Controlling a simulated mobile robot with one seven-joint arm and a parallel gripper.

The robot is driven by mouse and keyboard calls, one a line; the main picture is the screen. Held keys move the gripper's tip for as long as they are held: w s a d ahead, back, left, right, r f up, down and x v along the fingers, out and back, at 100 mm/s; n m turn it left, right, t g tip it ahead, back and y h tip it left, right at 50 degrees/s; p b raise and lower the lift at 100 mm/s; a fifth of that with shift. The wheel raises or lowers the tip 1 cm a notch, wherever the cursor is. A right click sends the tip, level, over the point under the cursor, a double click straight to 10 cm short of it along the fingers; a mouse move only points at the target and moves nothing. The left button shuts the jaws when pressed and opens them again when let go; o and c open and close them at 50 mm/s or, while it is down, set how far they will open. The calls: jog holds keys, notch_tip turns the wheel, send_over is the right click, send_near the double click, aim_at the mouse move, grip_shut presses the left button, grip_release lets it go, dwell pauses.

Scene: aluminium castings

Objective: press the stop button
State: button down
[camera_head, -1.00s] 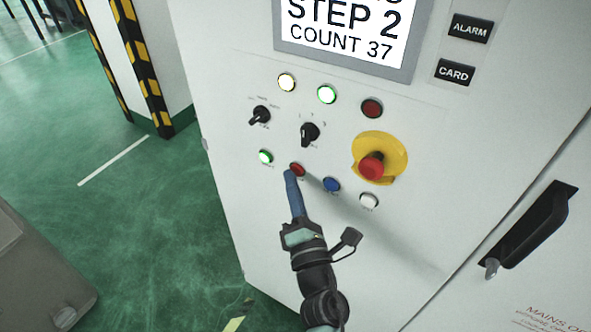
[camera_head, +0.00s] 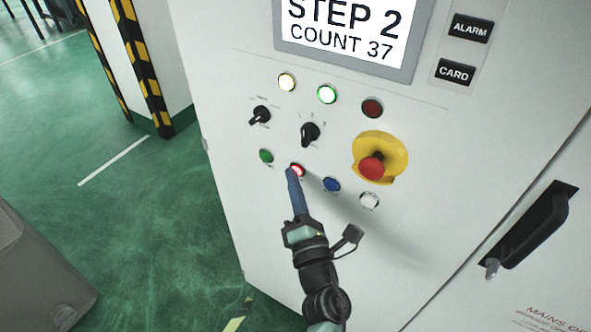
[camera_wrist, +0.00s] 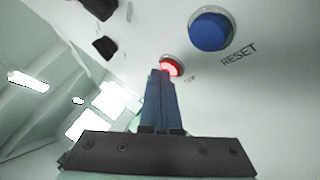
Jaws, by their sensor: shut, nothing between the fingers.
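The red stop button (camera_head: 298,169) is lit on the white control panel (camera_head: 240,130), in the lower row between a green and a blue button. It also shows in the wrist view (camera_wrist: 174,66), glowing red, with its label partly hidden. My gripper (camera_head: 291,173) is shut, its blue fingers together with nothing between them. The fingertips (camera_wrist: 160,75) are at the lower left edge of the red button and cover part of it. They look to be touching it or very close; I cannot tell which.
The green button (camera_head: 266,156) is unlit. The blue reset button (camera_head: 332,185) and a white button (camera_head: 369,200) are to the right. A red emergency stop (camera_head: 371,166) on a yellow base protrudes nearby. Two black selector knobs (camera_head: 310,133) are above. A door handle (camera_head: 535,225) is at right.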

jog(key=shift+s+a, duration=0.4)
jog(key=shift+s, duration=0.25)
jog(key=shift+s+a+b, duration=0.3)
jog(key=shift+s+a, duration=0.45)
jog(key=shift+s, duration=0.25)
jog(key=shift+s+a+b, duration=0.3)
jog(key=shift+s+a, duration=0.45)
jog(key=shift+s, duration=0.25)
